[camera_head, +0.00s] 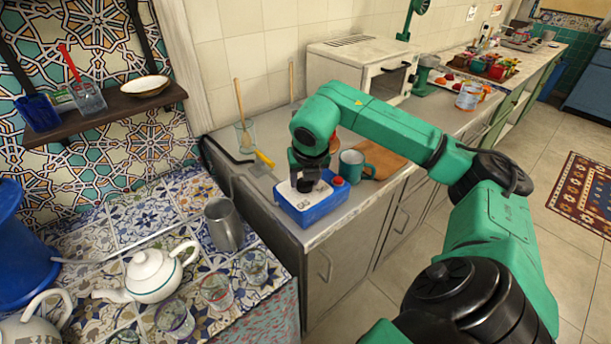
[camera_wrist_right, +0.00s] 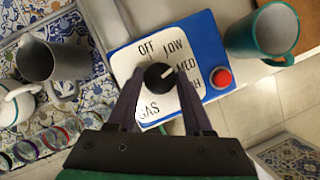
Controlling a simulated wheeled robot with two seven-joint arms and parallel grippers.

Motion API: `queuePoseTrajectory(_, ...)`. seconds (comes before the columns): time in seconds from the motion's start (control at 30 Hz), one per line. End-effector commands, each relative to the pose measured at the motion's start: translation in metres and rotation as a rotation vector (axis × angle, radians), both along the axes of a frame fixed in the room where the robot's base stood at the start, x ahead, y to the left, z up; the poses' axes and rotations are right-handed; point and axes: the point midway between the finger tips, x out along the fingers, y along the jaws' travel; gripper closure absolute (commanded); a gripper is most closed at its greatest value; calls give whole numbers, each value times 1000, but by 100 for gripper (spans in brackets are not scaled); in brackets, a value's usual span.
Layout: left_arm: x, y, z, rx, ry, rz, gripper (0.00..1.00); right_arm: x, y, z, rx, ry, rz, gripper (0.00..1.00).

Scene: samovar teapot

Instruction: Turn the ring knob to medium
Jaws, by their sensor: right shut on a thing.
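The blue gas control box (camera_head: 311,213) stands on the grey counter and has a white dial face with OFF, LOW, MED, a partly covered HIGH and GAS. Its black ring knob (camera_wrist_right: 158,76) is in the middle of the face in the wrist view. The white mark on the knob points right and slightly up, toward MED. My right gripper (camera_wrist_right: 160,84) is shut on the knob, one finger on each side, and the fingers cover part of the dial. In the head view my right gripper (camera_head: 307,180) reaches down over the box and hides most of the knob.
A red button (camera_wrist_right: 221,77) sits on the box, with a teal mug (camera_head: 352,165) close to its right. A yellow-handled tool (camera_head: 264,159) lies behind the box. A metal pitcher (camera_head: 223,225), white teapot (camera_head: 152,274) and several glasses stand on the tiled table at left.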

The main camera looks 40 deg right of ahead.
Motion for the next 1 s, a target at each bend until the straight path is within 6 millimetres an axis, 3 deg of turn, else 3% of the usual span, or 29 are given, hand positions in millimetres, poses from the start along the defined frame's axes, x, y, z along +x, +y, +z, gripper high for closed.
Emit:
queuePoseTrajectory(0.43,0,0,6,0,-1,0,50,1,2,1,2,-1,-249,100)
queuePoseTrajectory(1.0,0,0,7,0,-1,0,50,1,1,0,2,0,-287,100)
